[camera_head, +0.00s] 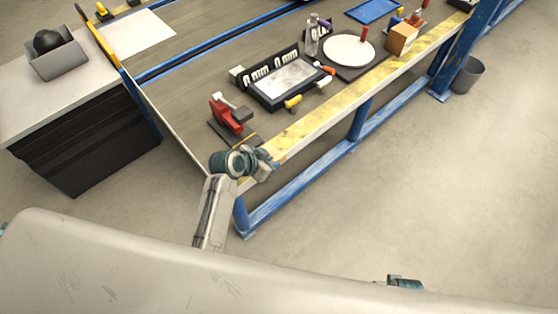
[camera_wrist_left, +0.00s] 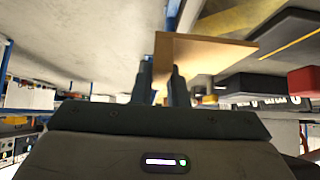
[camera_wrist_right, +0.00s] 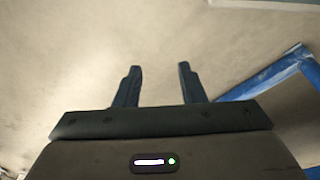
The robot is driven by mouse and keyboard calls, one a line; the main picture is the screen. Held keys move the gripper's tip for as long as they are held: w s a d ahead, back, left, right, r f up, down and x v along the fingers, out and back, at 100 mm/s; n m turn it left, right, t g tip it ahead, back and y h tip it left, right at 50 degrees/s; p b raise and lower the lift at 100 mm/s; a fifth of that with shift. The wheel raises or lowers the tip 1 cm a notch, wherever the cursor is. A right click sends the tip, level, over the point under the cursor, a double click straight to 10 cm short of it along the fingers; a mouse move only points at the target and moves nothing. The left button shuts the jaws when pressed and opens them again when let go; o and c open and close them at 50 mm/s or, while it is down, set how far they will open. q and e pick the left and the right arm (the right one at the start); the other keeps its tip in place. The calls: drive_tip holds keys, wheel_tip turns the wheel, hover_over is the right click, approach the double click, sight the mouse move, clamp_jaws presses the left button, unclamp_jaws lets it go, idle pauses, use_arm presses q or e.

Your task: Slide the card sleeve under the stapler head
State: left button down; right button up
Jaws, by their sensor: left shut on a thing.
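A tan card sleeve (camera_wrist_left: 205,52) is pinched between the fingers of my left gripper (camera_wrist_left: 162,72) and juts out to the right in the left wrist view. In the head view my left gripper (camera_head: 262,165) is at the table's near left corner, just in front of the stapler. The red stapler (camera_head: 228,116) stands on a dark base there, with a grey arm on top. In the left wrist view a red part (camera_wrist_left: 304,80), seemingly the stapler, is at the right edge, apart from the sleeve. My right gripper (camera_wrist_right: 159,75) is open and empty, away from the table.
A black-framed tray (camera_head: 278,82), a yellow-handled tool (camera_head: 292,102), a clear bottle (camera_head: 311,38) and a white disc (camera_head: 349,50) stand beyond the stapler. The table's yellow edge (camera_head: 330,98) runs along the front.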

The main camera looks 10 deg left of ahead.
drive_tip(key=shift+r, duration=0.3)
